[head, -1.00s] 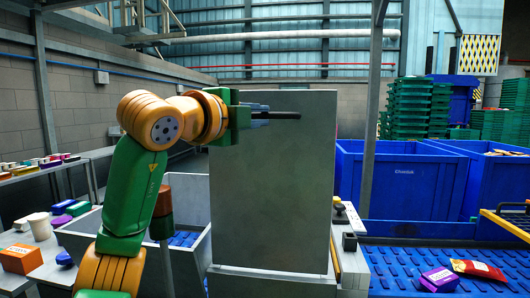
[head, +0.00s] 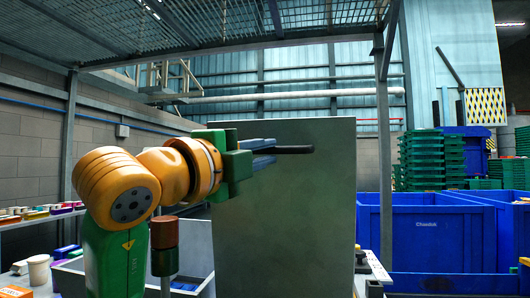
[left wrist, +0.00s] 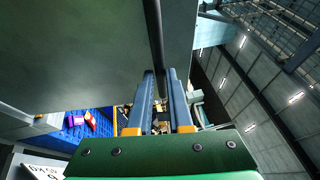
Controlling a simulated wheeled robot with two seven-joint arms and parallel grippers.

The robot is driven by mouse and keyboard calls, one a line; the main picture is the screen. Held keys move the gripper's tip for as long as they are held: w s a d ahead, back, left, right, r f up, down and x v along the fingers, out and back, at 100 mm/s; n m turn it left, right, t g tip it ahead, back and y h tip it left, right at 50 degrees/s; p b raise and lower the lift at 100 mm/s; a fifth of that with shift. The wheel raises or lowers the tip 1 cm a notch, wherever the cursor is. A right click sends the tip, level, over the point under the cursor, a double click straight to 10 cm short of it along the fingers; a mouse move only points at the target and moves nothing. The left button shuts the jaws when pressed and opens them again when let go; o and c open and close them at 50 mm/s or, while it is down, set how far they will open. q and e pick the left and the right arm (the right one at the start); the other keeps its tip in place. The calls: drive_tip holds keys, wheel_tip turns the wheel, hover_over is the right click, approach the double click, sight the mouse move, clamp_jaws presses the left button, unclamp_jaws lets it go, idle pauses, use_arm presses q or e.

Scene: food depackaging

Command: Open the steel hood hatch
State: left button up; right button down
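The steel hood hatch (head: 285,215) is a large, flat grey panel standing upright in the middle of the head view. A black bar handle (head: 295,149) sticks out near its top. My left gripper (head: 263,151) is at this handle, its two blue fingers on either side of the bar. In the left wrist view the bar (left wrist: 155,40) runs down between the close-set fingers (left wrist: 162,95), and the grey panel (left wrist: 80,50) fills the upper left. The gripper looks shut on the handle; the exact contact is partly hidden. My right gripper is not in view.
Large blue crates (head: 425,232) and stacked green crates (head: 420,160) stand at the right. A steel post (head: 384,170) rises just right of the hatch. A metal grating (head: 200,30) spans overhead. A table with small packages (head: 40,213) is at the left.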

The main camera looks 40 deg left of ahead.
use_arm(q)
drive_tip(key=o, duration=0.3)
drive_tip(key=shift+w+a+f, duration=0.1)
drive_tip(key=shift+a+f, duration=0.05)
drive_tip(key=shift+a, duration=0.05)
drive_tip(key=shift+o, duration=0.5)
drive_tip(key=shift+w+a, duration=0.15)
drive_tip(key=shift+a, duration=0.1)
drive_tip(key=shift+d, duration=0.15)
drive_tip(key=shift+s, duration=0.35)
drive_tip(key=s+f+b, duration=0.1)
drive_tip(key=s+b, duration=0.1)
drive_tip(key=s, duration=0.4)
drive_tip(key=shift+s+d, duration=0.15)
drive_tip(key=shift+s, duration=0.15)
drive_tip(key=shift+f, duration=0.1)
